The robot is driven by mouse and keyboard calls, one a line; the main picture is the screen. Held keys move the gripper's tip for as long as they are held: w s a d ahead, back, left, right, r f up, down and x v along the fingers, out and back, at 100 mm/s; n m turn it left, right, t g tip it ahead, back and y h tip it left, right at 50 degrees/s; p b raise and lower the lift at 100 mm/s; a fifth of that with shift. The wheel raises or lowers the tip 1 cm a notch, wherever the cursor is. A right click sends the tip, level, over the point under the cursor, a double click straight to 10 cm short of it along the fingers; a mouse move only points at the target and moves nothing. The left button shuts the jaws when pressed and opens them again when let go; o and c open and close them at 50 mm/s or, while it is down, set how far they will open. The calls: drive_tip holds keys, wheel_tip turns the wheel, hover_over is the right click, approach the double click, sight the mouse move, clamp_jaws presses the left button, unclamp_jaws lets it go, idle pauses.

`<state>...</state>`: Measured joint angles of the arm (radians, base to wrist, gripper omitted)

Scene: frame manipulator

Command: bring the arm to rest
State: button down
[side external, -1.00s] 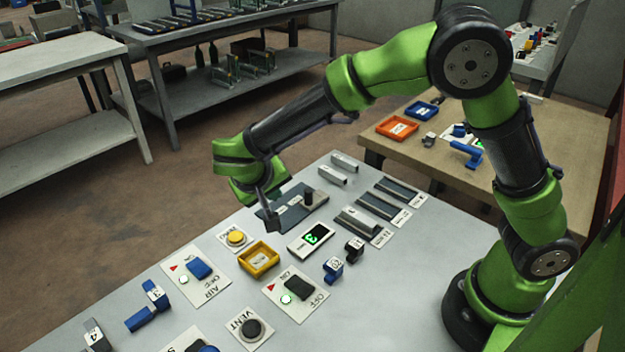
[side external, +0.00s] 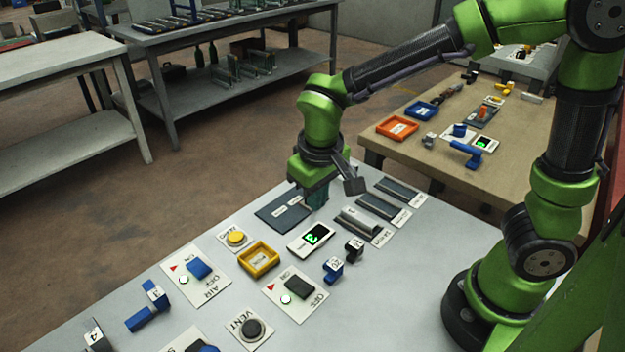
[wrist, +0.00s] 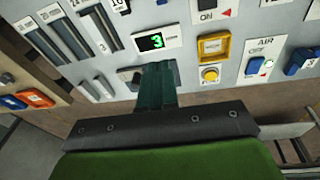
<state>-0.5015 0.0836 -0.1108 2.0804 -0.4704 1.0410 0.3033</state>
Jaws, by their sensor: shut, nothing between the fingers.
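My gripper (side external: 317,201) hangs with its fingers pointing down over the right end of a dark plate (side external: 280,212) on the grey table (side external: 215,320). The fingers are together with nothing between them. In the wrist view the teal fingers (wrist: 157,88) reach towards the display panel with a green 3 (wrist: 157,41). I cannot tell whether the fingertips touch the plate. The gripper hides the plate's right end.
Near the gripper are the display panel (side external: 311,237), a yellow tray (side external: 259,259), a yellow button (side external: 236,237) and grey slotted rails (side external: 378,206). Switch panels and blue blocks lie towards the front. A wooden table (side external: 390,165) with trays stands behind.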

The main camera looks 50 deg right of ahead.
drive_tip(key=s+d+r+m+t+y, duration=0.3)
drive_tip(key=s+d+r+t, duration=0.2)
drive_tip(key=s+d+r, duration=0.2)
drive_tip(key=shift+s+a+v, duration=0.2)
drive_tip(key=shift+a+v, duration=0.1)
drive_tip(key=shift+v, duration=1.6)
